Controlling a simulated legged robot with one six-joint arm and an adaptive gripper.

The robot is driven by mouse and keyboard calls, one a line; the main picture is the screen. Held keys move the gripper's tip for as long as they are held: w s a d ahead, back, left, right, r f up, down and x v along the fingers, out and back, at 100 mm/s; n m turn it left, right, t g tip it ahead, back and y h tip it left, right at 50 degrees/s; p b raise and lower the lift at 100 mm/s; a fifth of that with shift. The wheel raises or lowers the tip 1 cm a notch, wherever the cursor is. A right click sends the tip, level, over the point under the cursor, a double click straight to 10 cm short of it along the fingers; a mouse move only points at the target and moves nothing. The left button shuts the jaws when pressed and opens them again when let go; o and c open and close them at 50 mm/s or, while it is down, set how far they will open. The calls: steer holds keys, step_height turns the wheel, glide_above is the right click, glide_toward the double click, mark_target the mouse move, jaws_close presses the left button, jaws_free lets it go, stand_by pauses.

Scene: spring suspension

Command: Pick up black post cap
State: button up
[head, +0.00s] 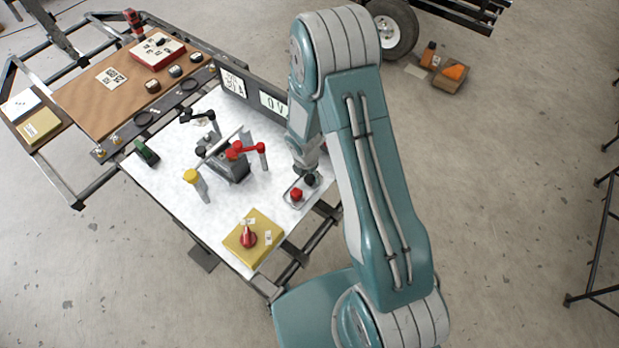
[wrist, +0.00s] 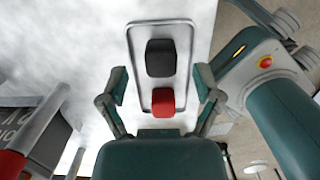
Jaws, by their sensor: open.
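The black post cap (wrist: 160,58) sits on a small pale tray (wrist: 160,28) in the wrist view, above the red cap (wrist: 163,102). In the head view the black cap (head: 310,180) is at the tray's far end, close under my gripper (head: 304,166). My gripper in the wrist view (wrist: 161,82) is open, with one finger on each side of the tray. The red cap appears between the fingers, and the black cap lies just past the fingertips in the picture. Nothing is held. My gripper's fingers are hard to make out in the head view.
A yellow block with a red knob (head: 247,238) is near the white table's (head: 170,205) front corner. A grey fixture with red handles (head: 232,165) stands left of the tray. Dark panels with signs (head: 262,100) stand along the back edge, near my arm.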

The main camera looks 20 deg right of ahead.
step_height(320, 180, down, 2)
steer(key=shift+w+d+f, duration=0.1)
steer(key=shift+f, duration=0.05)
steer(key=c, duration=0.9)
